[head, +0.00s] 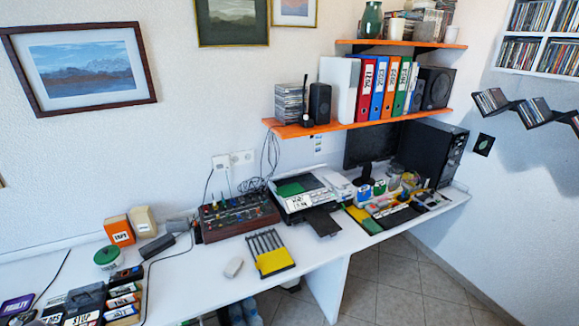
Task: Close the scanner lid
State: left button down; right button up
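A white and dark scanner-printer (302,200) stands on the white desk near its middle, against the wall. A green sheet or patch (290,189) shows on its top. A pale panel seems to stand at its back, but at this size I cannot tell the lid's exact angle. A dark tray (322,222) sticks out at its front. Neither of my grippers is in the head view.
The white desk (205,275) runs along the wall. A mixer (237,217) stands left of the scanner; a yellow-and-black rack (270,255) lies in front. A monitor (372,150) and small containers stand to its right. An orange shelf (365,120) hangs above.

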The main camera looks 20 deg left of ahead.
aim_at(296, 171)
jog(key=i+j, duration=0.25)
jog(key=j, duration=0.15)
jog(key=i+j, duration=0.25)
jog(key=j, duration=0.15)
jog(key=i+j, duration=0.25)
jog(key=j, duration=0.15)
